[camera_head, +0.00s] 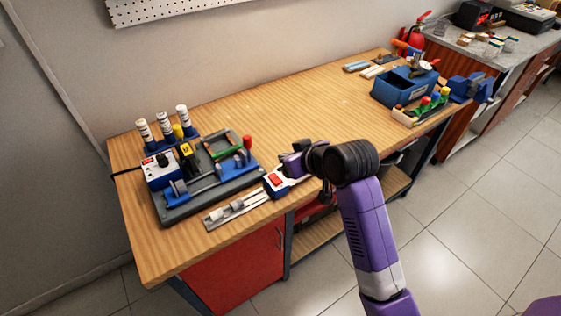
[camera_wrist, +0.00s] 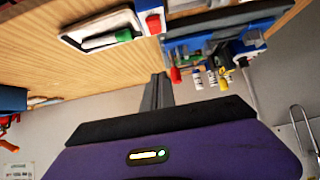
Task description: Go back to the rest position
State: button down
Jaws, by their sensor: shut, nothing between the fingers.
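My purple arm reaches in from the lower right in the head view, with its black wrist joint over the front edge of the wooden workbench (camera_head: 300,112). My gripper (camera_head: 288,165) points left over the bench, near a white and blue box with a red switch (camera_head: 276,182). Its fingers are partly hidden by the wrist. In the wrist view my gripper (camera_wrist: 157,88) shows as grey fingers together, with nothing between them. I cannot tell its exact height above the bench.
A grey fixture board (camera_head: 210,200) with bottles and a control box stands at the bench's left. A metal strip with fittings (camera_head: 236,210) lies at the front edge. A blue toolbox (camera_head: 405,88) and a blue vise (camera_head: 472,87) stand at the right. The bench's middle is clear.

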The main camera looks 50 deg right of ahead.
jog(key=shift+v, duration=0.9)
jog(key=shift+w+r, duration=0.1)
jog(key=shift+r, duration=0.05)
notch_tip(320, 180, up, 5)
jog(key=w+d+t+h, duration=0.2)
jog(key=t, duration=0.1)
jog(key=s+a+f+n+t+y+b, duration=0.1)
jog(key=s+a+f, duration=0.4)
jog(key=s+a, duration=0.6)
jog(key=s+a+f+n+t+y+b, duration=0.1)
jog(key=s+a+f+b, duration=0.4)
jog(key=s+a, duration=0.7)
jog(key=s+n+y, duration=0.1)
jog(key=s+y, duration=0.1)
jog(key=s, duration=0.5)
jog(key=shift+s+f+y, duration=0.3)
jog(key=shift+f+y, duration=0.1)
